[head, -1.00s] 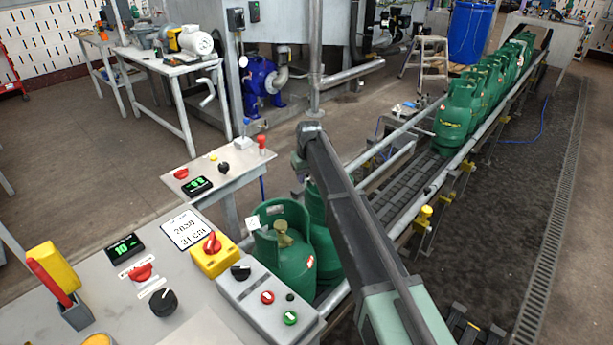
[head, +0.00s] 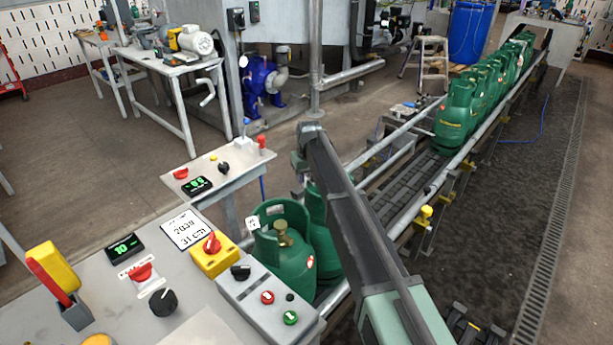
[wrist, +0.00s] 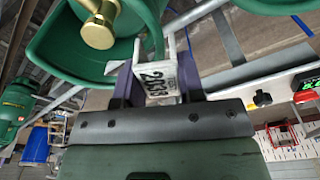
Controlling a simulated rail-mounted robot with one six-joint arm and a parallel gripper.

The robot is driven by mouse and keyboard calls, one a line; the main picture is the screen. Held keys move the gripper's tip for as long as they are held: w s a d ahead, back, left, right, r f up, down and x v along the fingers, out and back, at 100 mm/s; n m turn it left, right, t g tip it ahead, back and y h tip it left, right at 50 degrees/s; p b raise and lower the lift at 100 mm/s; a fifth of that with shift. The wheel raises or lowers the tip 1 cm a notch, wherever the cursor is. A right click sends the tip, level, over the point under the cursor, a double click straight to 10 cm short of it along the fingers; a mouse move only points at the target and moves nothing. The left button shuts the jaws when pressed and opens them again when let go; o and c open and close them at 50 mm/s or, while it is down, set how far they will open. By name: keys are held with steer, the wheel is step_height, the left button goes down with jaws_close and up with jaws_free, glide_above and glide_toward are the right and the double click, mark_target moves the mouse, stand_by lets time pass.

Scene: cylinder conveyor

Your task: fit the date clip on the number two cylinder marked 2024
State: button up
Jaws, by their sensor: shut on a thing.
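In the wrist view, my gripper (wrist: 156,84) is shut on a white date clip (wrist: 159,80) with dark digits that look like 2033, seen turned. The clip is right beside the green collar (wrist: 60,52) of a cylinder with a brass valve (wrist: 97,30); I cannot tell whether it grips the rim. In the head view, a green cylinder (head: 284,262) stands upright at the near end of the line, with a small white tag (head: 252,223) at its collar's left edge. A second green cylinder (head: 322,240) stands close behind it.
A control desk (head: 190,320) with knobs, buttons and a printed card (head: 188,230) stands left of the near cylinders. A roller conveyor (head: 405,190) runs to the back right, with several more green cylinders (head: 453,120) on it. Metal rails flank it.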

mark_target(307, 175)
steer(key=shift+f+b, duration=2.3)
steer(key=shift+f, duration=0.1)
steer(key=o, duration=1)
steer(key=shift+r, duration=0.1)
steer(key=r+p, duration=0.7)
steer(key=s+r+p, duration=0.1)
steer(key=r+p, duration=0.3)
steer(key=shift+s+d, duration=0.1)
steer(key=shift+d, duration=0.2)
steer(key=shift+f, duration=0.1)
steer(key=s+d+m, duration=0.1)
steer(key=s+d, duration=0.6)
steer(key=s, duration=0.5)
steer(key=s+d+m, duration=0.2)
steer(key=s+d, duration=0.6)
steer(key=s, duration=0.3)
steer(key=s+d+m+g, duration=0.1)
steer(key=s+d+m, duration=0.1)
steer(key=s+d, duration=0.6)
steer(key=shift+s+d+f+h, duration=0.1)
steer(key=shift+s+h, duration=0.05)
steer(key=shift+s, duration=1)
steer(key=shift+s+f+h, duration=0.1)
steer(key=shift+s+h, duration=0.05)
steer(key=shift+s, duration=1)
